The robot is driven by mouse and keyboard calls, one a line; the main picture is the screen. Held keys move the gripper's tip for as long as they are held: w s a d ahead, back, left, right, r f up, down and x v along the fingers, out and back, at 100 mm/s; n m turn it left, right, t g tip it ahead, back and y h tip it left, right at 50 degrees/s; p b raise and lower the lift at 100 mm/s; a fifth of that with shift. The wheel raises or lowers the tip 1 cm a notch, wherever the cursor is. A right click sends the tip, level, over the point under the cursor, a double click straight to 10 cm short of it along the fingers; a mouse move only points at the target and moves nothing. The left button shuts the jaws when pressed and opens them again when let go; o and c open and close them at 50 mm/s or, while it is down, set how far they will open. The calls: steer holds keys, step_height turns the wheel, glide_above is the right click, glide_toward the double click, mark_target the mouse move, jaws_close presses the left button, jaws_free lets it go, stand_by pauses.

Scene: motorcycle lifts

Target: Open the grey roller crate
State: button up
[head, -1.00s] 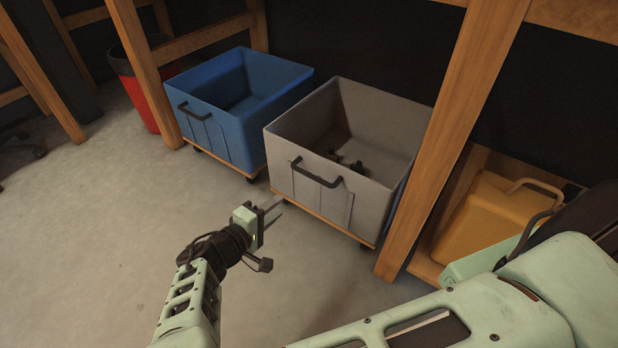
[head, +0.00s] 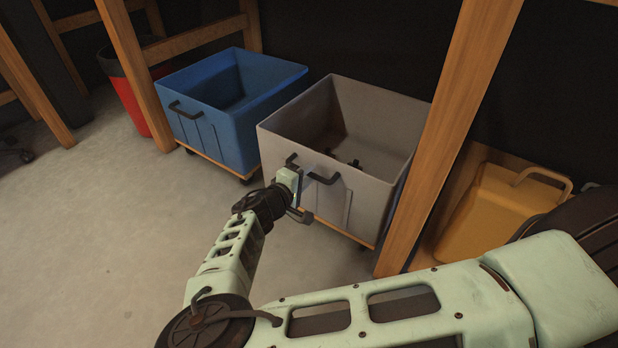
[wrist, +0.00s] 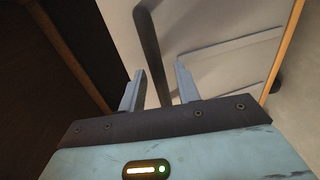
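The grey roller crate (head: 375,130) stands on a wooden wheeled base between the blue crate and a wooden post. Its dark handle (head: 325,179) runs across the front wall; my gripper hides part of it in the head view. My gripper (head: 298,178) is up at this handle. In the wrist view the two fingers (wrist: 157,85) are apart, and the handle (wrist: 150,50) runs down between them from the top. I cannot tell whether either finger touches it. A few small dark items (head: 352,163) lie inside the crate.
A blue crate (head: 235,135) stands close on the left, with a red bin (head: 128,105) beyond it. A wooden post (head: 445,140) stands just right of the grey crate. A yellow container (head: 490,215) is further right. The floor (head: 110,240) at left is clear.

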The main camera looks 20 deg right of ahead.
steer(key=shift+w+d+f, duration=0.1)
steer(key=shift+w+d, duration=0.2)
steer(key=shift+d, duration=0.2)
